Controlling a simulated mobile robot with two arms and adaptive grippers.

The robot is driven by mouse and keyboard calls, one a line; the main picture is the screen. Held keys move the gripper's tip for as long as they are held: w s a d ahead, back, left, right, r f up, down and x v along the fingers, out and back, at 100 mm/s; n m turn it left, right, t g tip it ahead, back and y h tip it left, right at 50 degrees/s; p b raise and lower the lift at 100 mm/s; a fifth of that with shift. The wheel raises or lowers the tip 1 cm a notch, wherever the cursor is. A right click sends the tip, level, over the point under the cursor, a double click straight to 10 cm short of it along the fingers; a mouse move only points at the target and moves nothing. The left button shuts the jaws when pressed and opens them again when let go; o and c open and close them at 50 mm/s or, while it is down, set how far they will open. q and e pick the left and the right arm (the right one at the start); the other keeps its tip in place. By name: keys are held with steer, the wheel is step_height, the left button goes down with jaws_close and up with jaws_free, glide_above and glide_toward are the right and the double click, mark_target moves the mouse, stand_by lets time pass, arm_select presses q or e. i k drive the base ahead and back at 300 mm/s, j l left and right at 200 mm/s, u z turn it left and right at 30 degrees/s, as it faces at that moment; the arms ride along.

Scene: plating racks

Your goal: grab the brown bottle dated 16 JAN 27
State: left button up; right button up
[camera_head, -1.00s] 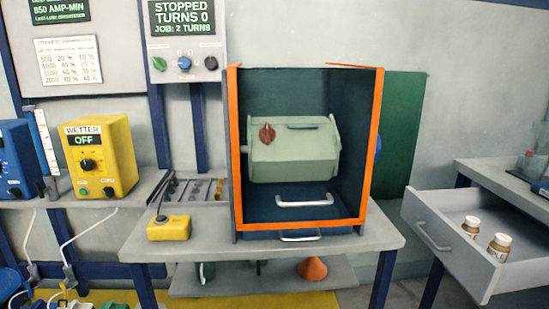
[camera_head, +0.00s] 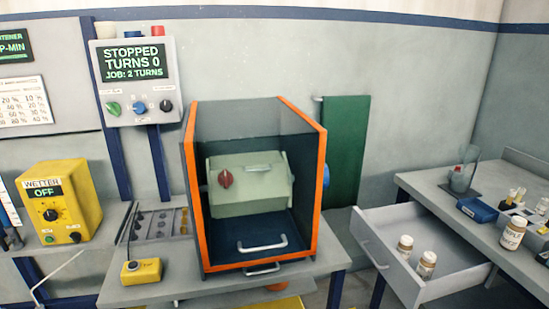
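Two small brown bottles with pale caps and light labels stand upright in an open drawer at the lower right: one bottle (camera_head: 405,247) farther back and one bottle (camera_head: 426,265) nearer the front. A larger brown bottle (camera_head: 513,233) with a white label and pale cap stands on the bench above the drawer. The label print is too small to read, so I cannot tell which bottle carries 16 JAN 27. Neither of my grippers is in view.
The open drawer (camera_head: 379,251) juts out from the right bench (camera_head: 430,189). A blue tray (camera_head: 478,210) and a clear beaker (camera_head: 463,176) stand on that bench. An orange-edged enclosure (camera_head: 190,205) with a green barrel (camera_head: 248,186) stands on the middle table.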

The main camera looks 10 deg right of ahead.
mark_target(424, 269)
steer(key=l+z, duration=0.1)
steer(key=z, duration=0.35)
steer(key=i+z, duration=0.1)
steer(key=z, duration=0.35)
steer(key=l+z, duration=0.1)
steer(key=z, duration=0.35)
steer(key=i+l, duration=0.7)
steer(key=l, duration=0.1)
